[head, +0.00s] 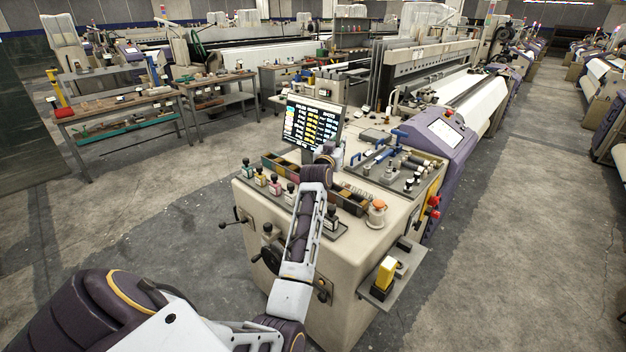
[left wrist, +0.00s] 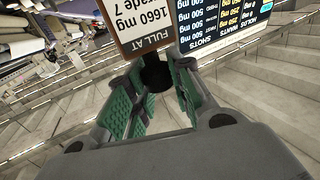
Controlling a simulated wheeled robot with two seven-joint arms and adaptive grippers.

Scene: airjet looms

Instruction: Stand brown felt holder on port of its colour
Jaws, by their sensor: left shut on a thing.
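My left gripper (head: 328,152) is above the back of the cream console, in front of the screen. In the left wrist view its green-padded fingers (left wrist: 155,95) are shut on a black knob (left wrist: 155,72), which looks like the top of a felt holder. Another black-knobbed holder (head: 330,218) stands right of my forearm. I cannot make out a brown port. My right gripper is not in view.
A screen (head: 312,122) stands at the console's back; it also shows in the left wrist view (left wrist: 215,22), beside a brown-edged card (left wrist: 145,25). Coloured compartments (head: 280,166) lie left of my arm. A grey tool tray (head: 398,172) and an orange-topped jar (head: 376,213) stand right.

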